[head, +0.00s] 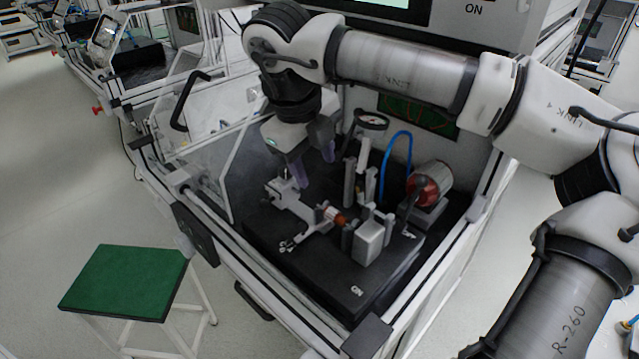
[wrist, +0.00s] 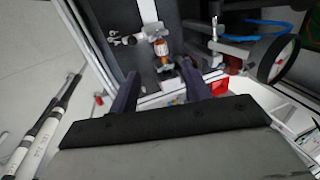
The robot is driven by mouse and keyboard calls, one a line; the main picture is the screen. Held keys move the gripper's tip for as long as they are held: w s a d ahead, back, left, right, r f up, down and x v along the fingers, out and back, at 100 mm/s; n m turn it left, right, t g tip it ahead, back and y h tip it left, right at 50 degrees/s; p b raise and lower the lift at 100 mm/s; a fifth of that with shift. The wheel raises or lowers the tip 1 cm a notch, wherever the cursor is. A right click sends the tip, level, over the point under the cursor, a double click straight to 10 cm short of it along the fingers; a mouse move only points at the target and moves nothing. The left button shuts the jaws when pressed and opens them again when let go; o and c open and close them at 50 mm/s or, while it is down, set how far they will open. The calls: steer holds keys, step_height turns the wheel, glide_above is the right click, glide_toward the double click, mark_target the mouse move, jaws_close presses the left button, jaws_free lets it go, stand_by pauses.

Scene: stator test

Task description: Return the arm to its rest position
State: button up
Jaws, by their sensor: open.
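My arm reaches from the right over the test machine in the head view. My gripper (head: 316,172) points down above the machine's black base plate (head: 310,283), to the left of the dial gauge. Its two purple fingers are apart with nothing between them. In the wrist view my gripper (wrist: 158,88) also shows open, with both fingers spread. A small stator with copper-orange windings (head: 334,216) sits in the fixture below and to the right of the fingers. It also shows in the wrist view (wrist: 161,48), beyond the fingertips and apart from them.
A round dial gauge (head: 371,121), a blue hose (head: 391,160) and a red-and-silver motor (head: 431,186) stand close right of my gripper. The machine's open clear door (head: 238,165) is on the left. A green-topped stool (head: 125,282) stands in front on open floor.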

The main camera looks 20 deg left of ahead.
steer(key=shift+s+r, duration=0.2)
steer(key=shift+r, duration=0.5)
